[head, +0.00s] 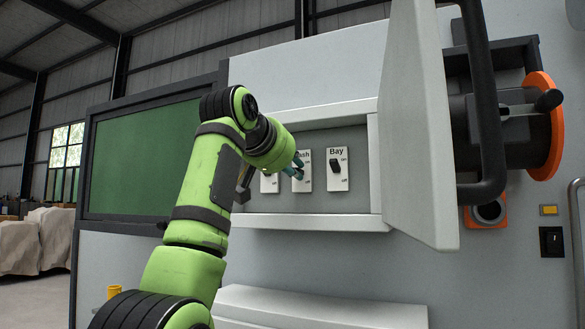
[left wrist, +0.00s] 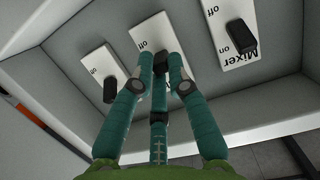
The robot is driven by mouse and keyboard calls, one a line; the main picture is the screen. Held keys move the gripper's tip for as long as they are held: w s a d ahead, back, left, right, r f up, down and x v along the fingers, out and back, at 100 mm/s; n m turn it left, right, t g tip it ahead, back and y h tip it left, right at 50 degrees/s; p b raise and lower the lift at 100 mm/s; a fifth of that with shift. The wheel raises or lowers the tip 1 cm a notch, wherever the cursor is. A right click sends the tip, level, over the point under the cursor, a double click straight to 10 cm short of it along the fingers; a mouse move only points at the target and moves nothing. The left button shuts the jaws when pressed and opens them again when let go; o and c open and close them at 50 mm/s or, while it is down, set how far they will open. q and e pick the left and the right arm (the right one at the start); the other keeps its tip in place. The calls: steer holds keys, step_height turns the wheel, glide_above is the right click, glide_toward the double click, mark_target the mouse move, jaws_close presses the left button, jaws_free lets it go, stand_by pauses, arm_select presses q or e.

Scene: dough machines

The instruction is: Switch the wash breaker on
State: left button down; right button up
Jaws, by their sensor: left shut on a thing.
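The wash breaker (head: 303,183) is the middle of three white switch plates in the recessed panel. Its label is partly covered and reads "ash". My left gripper (head: 298,165) is in front of it. In the left wrist view my left gripper (left wrist: 160,75) has its teal fingers closed around the wash breaker's black lever (left wrist: 160,62). The fingers hide most of the lever and the "on" mark, so I cannot tell its position for sure. The "off" mark shows. My right gripper is not in view.
The bay breaker (head: 338,172) is to the right, its lever near "on". The mixer breaker (left wrist: 232,35) is on the other side, mostly hidden by my arm in the head view. The open panel door (head: 413,110) and a black handle (head: 487,110) stick out at right. A green screen (head: 135,165) is at left.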

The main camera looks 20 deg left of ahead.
arm_select(q)
steer(key=c, duration=1.2)
jaws_free()
steer(key=shift+f, duration=0.1)
steer(key=shift+c, duration=0.2)
steer(key=shift+a, duration=0.1)
steer(key=v, duration=1.2)
steer(key=shift+w, duration=0.1)
